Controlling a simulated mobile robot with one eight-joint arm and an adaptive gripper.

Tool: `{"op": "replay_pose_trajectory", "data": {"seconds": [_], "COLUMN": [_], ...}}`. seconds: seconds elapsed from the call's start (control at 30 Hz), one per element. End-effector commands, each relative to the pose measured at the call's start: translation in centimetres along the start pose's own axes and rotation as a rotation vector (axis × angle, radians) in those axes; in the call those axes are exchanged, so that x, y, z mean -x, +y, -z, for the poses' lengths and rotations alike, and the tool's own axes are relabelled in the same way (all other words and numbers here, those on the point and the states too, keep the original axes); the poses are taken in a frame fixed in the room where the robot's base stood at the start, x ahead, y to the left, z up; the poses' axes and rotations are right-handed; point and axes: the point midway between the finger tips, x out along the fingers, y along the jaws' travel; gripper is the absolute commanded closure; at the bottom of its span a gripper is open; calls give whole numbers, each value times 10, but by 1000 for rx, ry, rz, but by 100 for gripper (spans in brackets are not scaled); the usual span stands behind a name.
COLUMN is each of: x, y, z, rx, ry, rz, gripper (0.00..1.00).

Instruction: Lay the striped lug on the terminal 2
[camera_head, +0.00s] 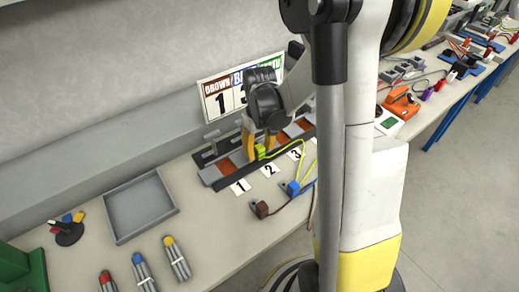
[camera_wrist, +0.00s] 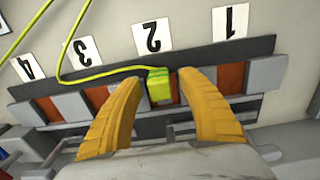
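The striped lug (camera_wrist: 159,88) is a yellow-green block with a yellow-green cable running off to the left in the wrist view. It is at terminal 2 (camera_wrist: 175,92), covering much of its copper-coloured pad, below the "2" card. I cannot tell whether it rests fully on the pad. In the head view the lug (camera_head: 260,152) shows beside my finger tips. My gripper (camera_wrist: 162,80) has its two yellow fingers spread on either side of the lug, with narrow gaps visible. The gripper (camera_head: 259,138) is low over the terminal block.
The terminal block (camera_wrist: 262,48) has numbered cards along it. In the head view, a brown lug (camera_head: 261,209) and a blue lug (camera_head: 293,188) lie in front of it. A grey tray (camera_head: 112,217) and several marker-like bundles are to the left. A sign (camera_head: 213,97) stands behind.

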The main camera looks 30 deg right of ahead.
Motion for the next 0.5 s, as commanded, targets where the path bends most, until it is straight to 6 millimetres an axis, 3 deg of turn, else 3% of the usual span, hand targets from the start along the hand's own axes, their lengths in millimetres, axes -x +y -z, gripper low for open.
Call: {"op": "replay_pose_trajectory", "data": {"seconds": [0.3,0.5], "x": [4,35], "y": [0,0], "z": [0,-1], "rx": [0,0], "ry": [0,0], "rz": [0,0], "gripper": [54,54]}}
